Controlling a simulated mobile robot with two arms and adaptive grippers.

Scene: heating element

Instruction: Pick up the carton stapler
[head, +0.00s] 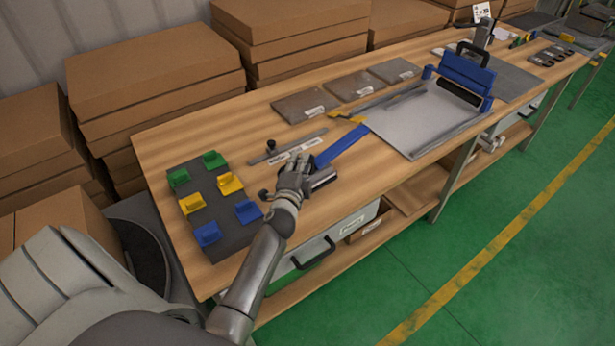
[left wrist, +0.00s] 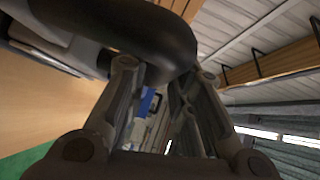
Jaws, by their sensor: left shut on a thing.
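The carton stapler (head: 340,147) lies on the wooden workbench, a long blue arm with a dark body at its near end. My left gripper (head: 294,172) is at that near end, shut on the stapler and covering part of it. In the left wrist view, a thick black rounded part (left wrist: 120,28), apparently the stapler's handle, fills the top beside the fingers of my left gripper (left wrist: 165,75). The exact contact is hidden. I cannot tell whether the stapler is lifted off the bench. My right gripper is not in view.
A dark mat (head: 218,215) with green, yellow and blue holders is left of my gripper. A metal strip (head: 288,146) and grey plates (head: 305,104) lie behind. A blue-ended machine (head: 465,75) stands to the right. Stacked cartons (head: 155,75) line the bench's back.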

